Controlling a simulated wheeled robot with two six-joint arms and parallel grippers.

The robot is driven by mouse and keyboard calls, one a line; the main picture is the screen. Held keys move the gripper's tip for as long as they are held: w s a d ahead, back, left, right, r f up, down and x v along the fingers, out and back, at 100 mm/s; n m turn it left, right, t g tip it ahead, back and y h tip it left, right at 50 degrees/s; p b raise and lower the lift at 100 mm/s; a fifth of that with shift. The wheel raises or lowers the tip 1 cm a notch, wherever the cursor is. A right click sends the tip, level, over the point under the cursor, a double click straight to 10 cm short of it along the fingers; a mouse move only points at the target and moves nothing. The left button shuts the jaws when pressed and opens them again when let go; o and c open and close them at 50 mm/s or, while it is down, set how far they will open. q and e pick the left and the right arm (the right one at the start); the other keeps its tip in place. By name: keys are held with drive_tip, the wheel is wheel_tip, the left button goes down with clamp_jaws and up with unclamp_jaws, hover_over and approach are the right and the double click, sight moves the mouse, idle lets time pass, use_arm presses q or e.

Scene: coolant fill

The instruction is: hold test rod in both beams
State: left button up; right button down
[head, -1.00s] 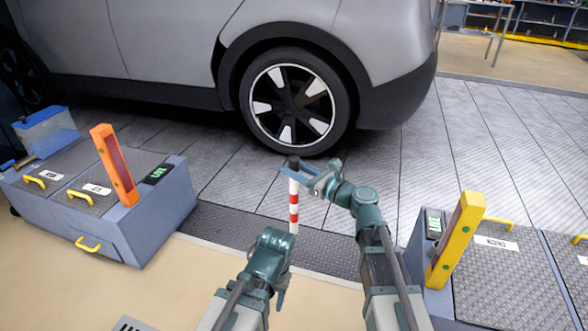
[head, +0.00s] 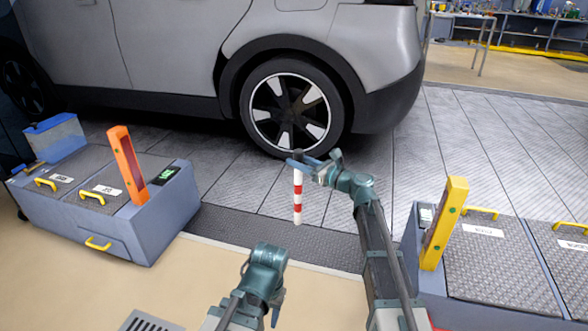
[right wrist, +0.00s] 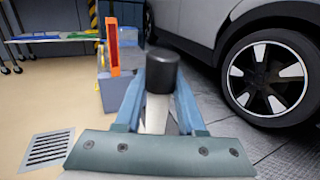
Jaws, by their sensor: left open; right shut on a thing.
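The test rod (head: 298,198), red and white banded with a dark top, hangs upright below my right gripper (head: 304,166). That gripper is shut on the rod near its top; in the right wrist view the rod's black cap (right wrist: 162,71) stands between the fingers. My left gripper (head: 275,312) is open and empty, low in the head view, its fingers mostly hidden by its wrist. An orange beam post (head: 128,166) stands on the left cabinet and a yellow beam post (head: 444,223) on the right cabinet. The rod is between the posts, apart from both.
The left cabinet (head: 120,237) has yellow handles, a green-lit display (head: 167,174) and a blue bin (head: 54,137). The right cabinet (head: 500,268) has a treaded top. A grey car (head: 180,50) stands behind the rod. A floor grate (head: 148,322) lies at lower left.

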drive_tip(key=shift+s, duration=0.2)
drive_tip(key=shift+s+a, duration=1.85)
drive_tip(key=shift+s, duration=3.7)
drive_tip(key=shift+w+r+p, duration=0.8)
drive_tip(key=shift+r+p, duration=5.15)
drive_tip(key=shift+p, duration=0.05)
drive_tip(key=shift+w+d, duration=0.65)
drive_tip(key=shift+w, duration=1)
drive_tip(key=shift+w+d, duration=0.6)
drive_tip(key=shift+w, duration=1.1)
drive_tip(key=shift+w+d, duration=0.65)
drive_tip(key=shift+w, duration=1)
